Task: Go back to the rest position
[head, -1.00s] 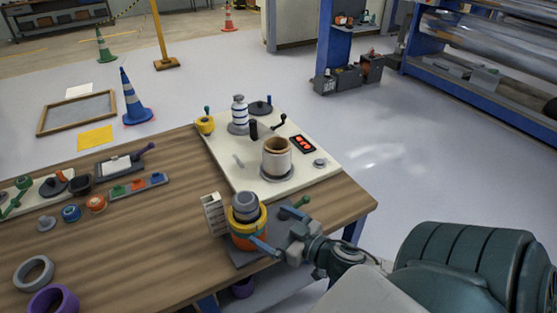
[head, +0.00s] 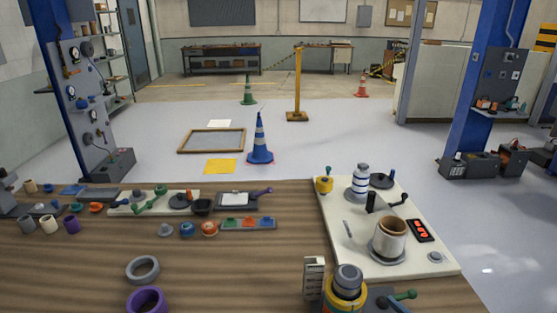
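No gripper shows in the head view now, so whether either is open or shut is hidden. The wooden table (head: 230,283) spans the lower part of the view. A white board (head: 347,256) on its right side carries a brown-and-white roller (head: 390,238) standing upright on a grey base, a white bottle-like part with blue bands (head: 362,182) and a red-lit panel (head: 421,230). A yellow and grey stacked roller piece (head: 346,287) stands at the table's front edge, cut off by the picture's bottom.
A grey ring (head: 142,269) and a purple ring (head: 147,300) lie at the front left of the table. Small parts and a clipboard (head: 235,199) lie along its back. Beyond, a blue cone (head: 260,140) and a yellow post (head: 297,85) stand on open grey floor.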

